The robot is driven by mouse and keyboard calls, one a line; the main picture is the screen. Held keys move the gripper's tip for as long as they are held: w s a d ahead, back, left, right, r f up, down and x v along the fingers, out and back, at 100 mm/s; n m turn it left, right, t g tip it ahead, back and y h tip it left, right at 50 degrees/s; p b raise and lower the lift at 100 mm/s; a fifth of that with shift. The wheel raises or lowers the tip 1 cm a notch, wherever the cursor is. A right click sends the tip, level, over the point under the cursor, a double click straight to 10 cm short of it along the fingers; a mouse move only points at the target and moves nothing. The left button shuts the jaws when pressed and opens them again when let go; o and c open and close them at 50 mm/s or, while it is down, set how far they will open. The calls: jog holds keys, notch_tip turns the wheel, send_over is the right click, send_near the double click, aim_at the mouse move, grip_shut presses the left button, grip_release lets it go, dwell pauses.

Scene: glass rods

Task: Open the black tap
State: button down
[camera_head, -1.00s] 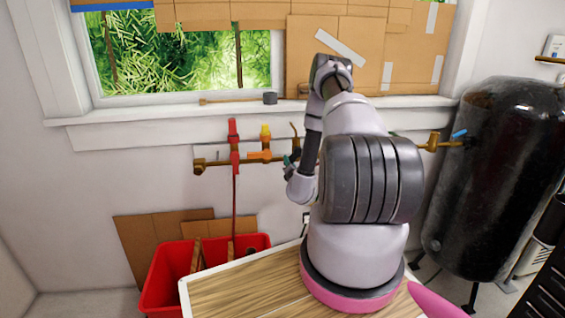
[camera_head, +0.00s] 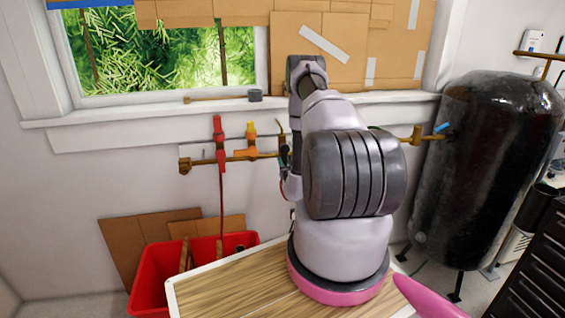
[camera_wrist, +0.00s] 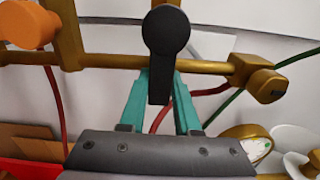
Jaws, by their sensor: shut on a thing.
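The black tap (camera_wrist: 166,32) shows in the wrist view, with a round head and a flat handle pointing down across a brass pipe (camera_wrist: 110,61). My gripper (camera_wrist: 161,92) has teal fingers on both sides of the lower handle, shut on it. In the head view my arm covers most of the gripper and tap. The brass pipe (camera_head: 203,161) runs along the wall under the window there.
A red tap (camera_head: 219,150) and an orange tap (camera_head: 247,145) sit on the same pipe to the left. A large black tank (camera_head: 490,165) stands at right. A red bin (camera_head: 150,285) stands below, beside the wooden-topped table (camera_head: 225,293).

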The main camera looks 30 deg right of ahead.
jog(key=shift+s+d+f, duration=0.1)
dwell(0.5)
jog(key=c, duration=0.6)
grip_release()
jog(key=v, duration=1)
jog(key=shift+s, duration=0.4)
